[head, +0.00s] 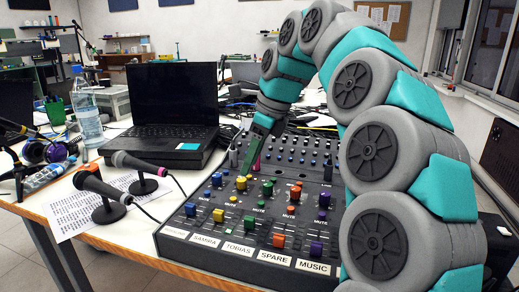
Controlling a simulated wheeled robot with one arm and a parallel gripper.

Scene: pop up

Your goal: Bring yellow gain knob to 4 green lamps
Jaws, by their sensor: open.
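The mixing console (190,240) lies on the table with columns of coloured controls. A yellow knob (241,183) sits in its upper coloured row, between a blue knob (217,179) and a green knob (267,187). Which yellow control is the gain knob is not labelled legibly. A yellow fader cap (218,215) is lower in the same column, above the second label. My gripper (248,168) is open and points down over the console, just above and behind the yellow knob. Whether a fingertip touches anything is unclear. The green lamps cannot be made out at this size.
Two microphones on stands (106,204) and a paper sheet (70,213) lie left of the console. A laptop (172,105) stands behind them, and a water bottle (86,112) is at the far left. My arm covers the console's right side.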

